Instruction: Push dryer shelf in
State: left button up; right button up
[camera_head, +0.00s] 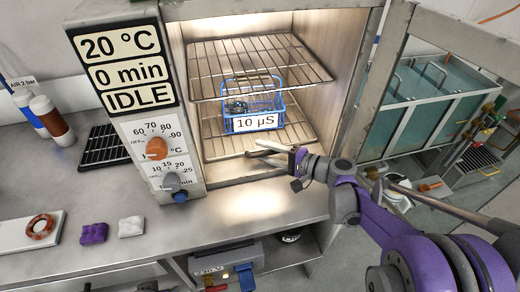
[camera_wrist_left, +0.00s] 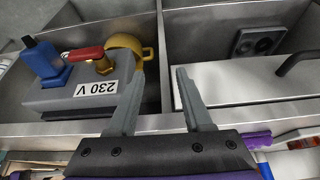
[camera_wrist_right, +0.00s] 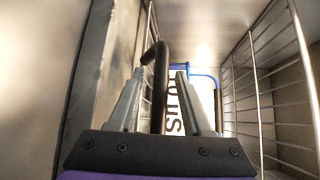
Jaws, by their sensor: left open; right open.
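The dryer (camera_head: 190,120) stands open with its chamber lit. Inside are an upper wire shelf (camera_head: 235,62) and a lower wire shelf (camera_head: 222,148). A blue wire basket (camera_head: 252,104) labelled 10 µS stands on the lower one. My right gripper (camera_head: 262,150) is at the chamber mouth, near the lower shelf's front edge. In the right wrist view my right gripper (camera_wrist_right: 158,75) is open with a dark bent bar (camera_wrist_right: 160,90) between its fingers; I cannot tell whether they touch. My left gripper (camera_wrist_left: 158,70) is open and empty, outside the head view.
The dryer's glazed door (camera_head: 425,95) stands open at the right, beside my right arm. A 230 V box (camera_head: 228,274) sits below the counter. Purple (camera_head: 94,233) and white (camera_head: 131,226) pads and a black rack (camera_head: 103,146) lie left on the counter. The counter before the dryer is clear.

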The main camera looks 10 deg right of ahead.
jog(key=shift+x, duration=0.85)
jog(key=shift+d, duration=0.1)
grip_shut()
dwell(0.7)
